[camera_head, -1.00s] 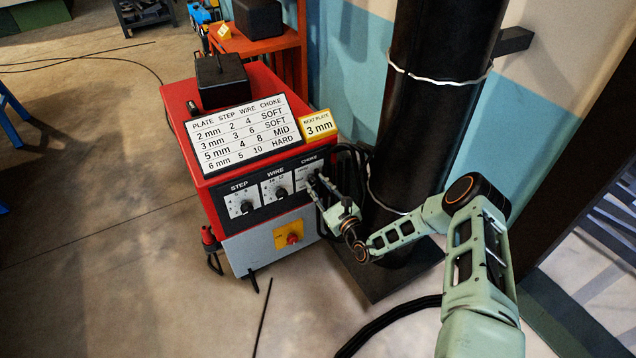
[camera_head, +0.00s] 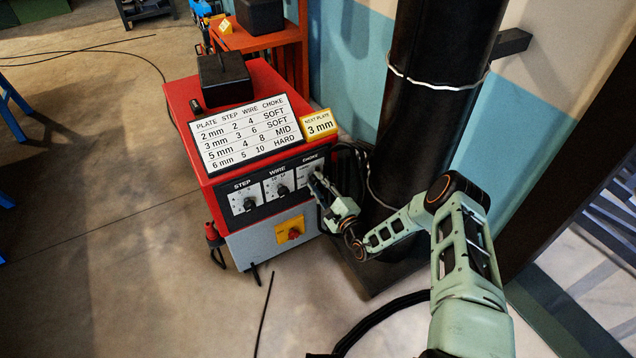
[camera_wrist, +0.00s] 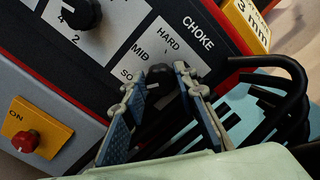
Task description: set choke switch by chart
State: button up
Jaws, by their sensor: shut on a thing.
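The choke switch (camera_wrist: 157,76) is a dark knob on the panel's right plate, which is marked HARD, MID and SOFT; SOFT is partly covered by a finger. My gripper (camera_wrist: 160,84) is shut on the choke switch, with one finger on each side of it. The knob's pointer direction cannot be made out. The white chart (camera_head: 245,134) lists 3 mm with step 3, wire 6 and choke SOFT. The yellow card (camera_head: 319,123) reads NEXT PLATE 3 mm.
The red machine (camera_head: 211,190) also carries the STEP knob (camera_head: 249,204), the WIRE knob (camera_head: 283,190) and a red button (camera_head: 293,233) on a yellow plate. Black cables (camera_wrist: 292,92) hang close to my gripper's right. A thick black column (camera_head: 432,110) stands behind my arm.

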jog(key=shift+d, duration=0.1)
dwell(0.3)
jog(key=o, duration=1.2)
jog(key=shift+c, duration=0.2)
jog(key=v, duration=1.2)
